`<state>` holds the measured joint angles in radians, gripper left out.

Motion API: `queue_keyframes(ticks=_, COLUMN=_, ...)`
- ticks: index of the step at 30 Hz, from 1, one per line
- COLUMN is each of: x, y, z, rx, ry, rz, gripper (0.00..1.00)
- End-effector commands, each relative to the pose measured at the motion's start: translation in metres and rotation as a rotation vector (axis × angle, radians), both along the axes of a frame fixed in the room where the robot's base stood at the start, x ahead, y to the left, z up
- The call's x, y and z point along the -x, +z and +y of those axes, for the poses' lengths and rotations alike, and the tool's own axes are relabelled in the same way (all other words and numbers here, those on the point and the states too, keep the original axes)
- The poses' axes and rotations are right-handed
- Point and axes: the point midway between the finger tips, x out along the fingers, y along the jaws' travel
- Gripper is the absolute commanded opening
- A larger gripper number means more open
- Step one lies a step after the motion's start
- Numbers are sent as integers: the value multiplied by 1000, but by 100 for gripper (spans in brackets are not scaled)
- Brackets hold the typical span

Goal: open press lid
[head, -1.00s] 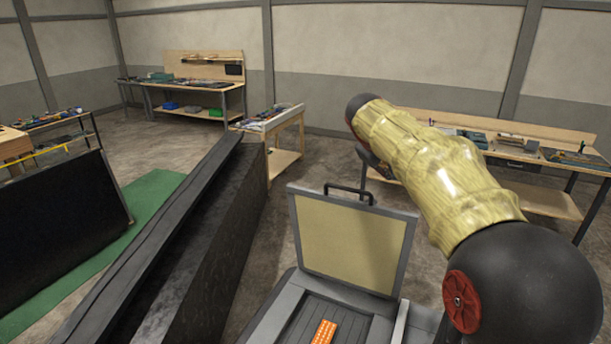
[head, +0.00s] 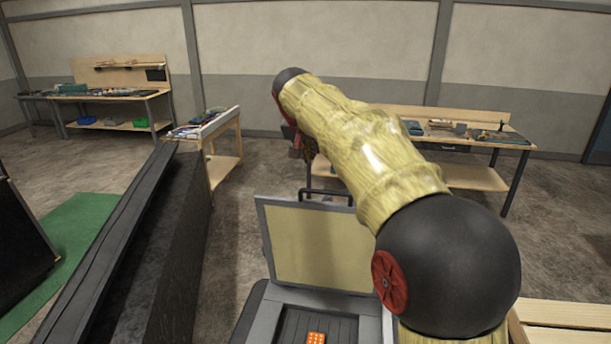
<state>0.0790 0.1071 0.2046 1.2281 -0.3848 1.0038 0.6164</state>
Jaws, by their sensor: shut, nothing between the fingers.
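The press lid (head: 312,245) stands raised, nearly upright and tilted slightly back, at the rear of the press base (head: 270,318). It has a tan panel in a grey frame and a dark bar handle (head: 325,193) on its top edge. An orange perforated piece (head: 316,338) lies on the dark ribbed bed of the base, cut off by the bottom of the picture. My arm crosses in front of the lid's upper right side. My gripper cannot be made out; small dark and reddish parts show beneath the arm's far end, near the handle.
A long dark wall-like block (head: 175,235) stands left of the press. A small wooden table (head: 225,170) is behind it. A workbench (head: 470,175) stands at the back right, another (head: 100,95) at the back left. A wooden surface (head: 570,325) is at lower right.

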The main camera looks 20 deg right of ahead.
Motion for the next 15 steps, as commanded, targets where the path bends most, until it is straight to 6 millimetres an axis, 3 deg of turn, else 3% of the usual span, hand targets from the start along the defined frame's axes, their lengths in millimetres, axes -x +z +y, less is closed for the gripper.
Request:
queue_keyframes(ticks=5, x=-8, y=-13, z=-5, rx=-6, ry=-9, rz=2, gripper=0)
queue_keyframes(ticks=15, x=-40, y=-59, z=-27, rx=-5, ry=-7, rz=2, gripper=0)
